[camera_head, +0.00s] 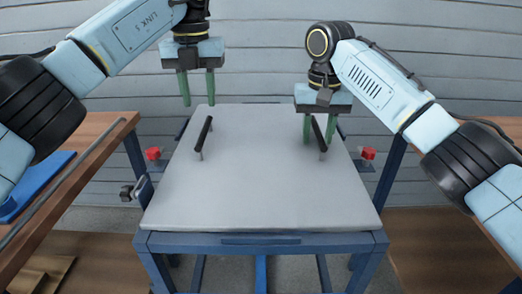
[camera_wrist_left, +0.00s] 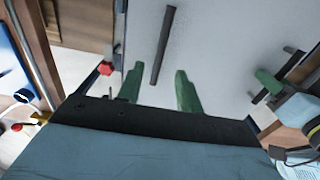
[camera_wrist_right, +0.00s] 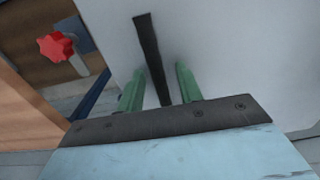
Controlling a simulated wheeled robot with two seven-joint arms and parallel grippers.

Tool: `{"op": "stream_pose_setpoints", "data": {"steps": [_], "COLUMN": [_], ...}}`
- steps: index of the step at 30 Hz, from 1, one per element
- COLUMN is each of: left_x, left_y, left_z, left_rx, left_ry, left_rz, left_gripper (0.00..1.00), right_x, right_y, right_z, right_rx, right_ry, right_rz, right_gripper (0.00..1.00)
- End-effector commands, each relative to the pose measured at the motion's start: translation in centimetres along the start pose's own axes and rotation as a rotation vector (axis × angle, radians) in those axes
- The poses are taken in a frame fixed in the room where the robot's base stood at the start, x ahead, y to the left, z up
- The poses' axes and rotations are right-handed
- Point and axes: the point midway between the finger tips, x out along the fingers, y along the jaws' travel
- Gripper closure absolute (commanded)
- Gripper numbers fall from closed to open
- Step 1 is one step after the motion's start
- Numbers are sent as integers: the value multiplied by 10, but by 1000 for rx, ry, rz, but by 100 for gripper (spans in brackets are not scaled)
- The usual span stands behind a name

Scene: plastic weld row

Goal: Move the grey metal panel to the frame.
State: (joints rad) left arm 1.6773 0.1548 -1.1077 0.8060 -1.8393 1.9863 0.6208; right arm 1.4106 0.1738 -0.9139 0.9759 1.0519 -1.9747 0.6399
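The grey metal panel (camera_head: 258,190) lies flat on the blue frame (camera_head: 262,243) in the middle of the head view. It has a left black bar handle (camera_head: 203,137) and a right black bar handle (camera_head: 320,134). My left gripper (camera_head: 198,104) is open and empty, raised above the left handle; in the left wrist view that handle (camera_wrist_left: 162,46) lies beyond the green fingertips. My right gripper (camera_head: 319,142) is open, with its fingers on either side of the right handle. In the right wrist view, gaps show between that handle (camera_wrist_right: 151,55) and both fingers.
Red star knobs stand beside the frame at left (camera_head: 153,154) and right (camera_head: 368,153). A wooden table (camera_head: 95,145) with a blue piece (camera_head: 38,183) is at left; another wooden table (camera_head: 495,127) is at right. A slatted wall is behind.

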Motion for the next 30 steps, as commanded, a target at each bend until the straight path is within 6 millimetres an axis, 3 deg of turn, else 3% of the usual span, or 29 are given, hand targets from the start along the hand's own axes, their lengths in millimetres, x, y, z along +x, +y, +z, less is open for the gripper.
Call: {"op": "stream_pose_setpoints", "data": {"steps": [4, 11, 24, 30], "left_x": [-20, -30, -30, -29], "left_y": [0, 0, 0, 0], "left_z": [0, 0, 0, 0], "left_rx": [-1, -1, 0, 0], "left_ry": [0, 1, 1, 1], "left_rz": [2, 1, 1, 1], "left_gripper": [64, 64, 64, 64], "right_x": [0, -10, -93, -115], "right_y": [0, 0, 0, 0], "right_z": [0, 0, 0, 0], "right_rx": [0, 0, 1, 0], "right_ry": [0, 2, 3, 1], "right_rz": [0, 0, 1, 0], "right_gripper": [64, 64, 64, 64]}}
